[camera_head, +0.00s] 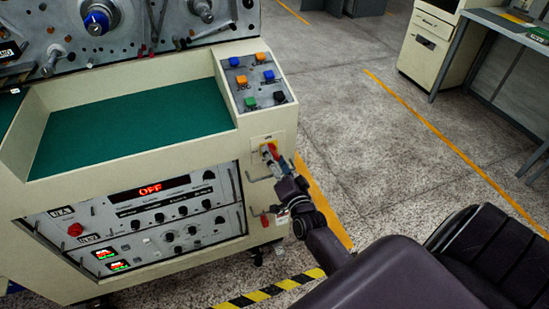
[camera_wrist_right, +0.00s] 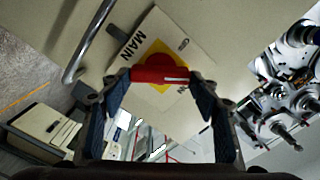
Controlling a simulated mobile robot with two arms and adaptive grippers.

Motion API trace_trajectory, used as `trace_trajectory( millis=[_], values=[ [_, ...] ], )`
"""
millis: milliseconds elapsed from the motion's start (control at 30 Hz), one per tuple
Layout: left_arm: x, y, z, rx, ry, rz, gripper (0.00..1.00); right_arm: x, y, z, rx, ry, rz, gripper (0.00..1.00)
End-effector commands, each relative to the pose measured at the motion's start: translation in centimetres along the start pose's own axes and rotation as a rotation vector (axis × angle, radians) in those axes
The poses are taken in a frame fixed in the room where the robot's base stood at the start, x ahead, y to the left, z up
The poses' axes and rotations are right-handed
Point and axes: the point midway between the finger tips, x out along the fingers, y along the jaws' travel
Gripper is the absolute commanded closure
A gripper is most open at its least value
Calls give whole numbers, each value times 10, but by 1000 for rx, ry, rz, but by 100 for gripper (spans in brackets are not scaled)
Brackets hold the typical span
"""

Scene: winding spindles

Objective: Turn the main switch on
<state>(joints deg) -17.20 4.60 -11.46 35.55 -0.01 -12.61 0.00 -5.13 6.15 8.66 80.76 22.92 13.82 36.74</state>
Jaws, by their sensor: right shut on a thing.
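The main switch is a red rotary knob with a red handle bar (camera_wrist_right: 160,75) on a yellow disc, set on a cream plate (camera_wrist_right: 135,35) lettered "MAIN". In the head view its yellow and red part (camera_head: 268,148) shows on the right front of the machine, partly covered by my gripper. My right gripper (camera_head: 277,164) is at the switch, and in the wrist view its two blue-padded fingers (camera_wrist_right: 160,85) are shut on the handle's ends. The handle lies level across the wrist view, while the plate is tilted. The red display (camera_head: 150,189) reads "OFF". My left gripper is not in view.
A metal grab handle (camera_wrist_right: 92,42) stands out beside the switch plate. Above the switch is a grey panel (camera_head: 257,82) of coloured buttons. A green work surface (camera_head: 130,125) lies left of it. The floor (camera_head: 340,110) to the right is open.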

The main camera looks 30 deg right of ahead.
Motion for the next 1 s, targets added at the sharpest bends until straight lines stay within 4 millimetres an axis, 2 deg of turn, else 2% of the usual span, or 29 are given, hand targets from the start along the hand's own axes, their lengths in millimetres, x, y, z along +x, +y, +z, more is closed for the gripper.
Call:
trace_trajectory(
  millis=[500, 700, 1000],
  values=[
    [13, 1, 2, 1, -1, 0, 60, 0, 4, 1, 457, 0, 0, 68],
    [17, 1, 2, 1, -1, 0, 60, 0, 4, 1, 575, 0, -1, 68],
    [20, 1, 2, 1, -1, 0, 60, 0, 4, 1, 663, -1, 1, 68]
  ],
)
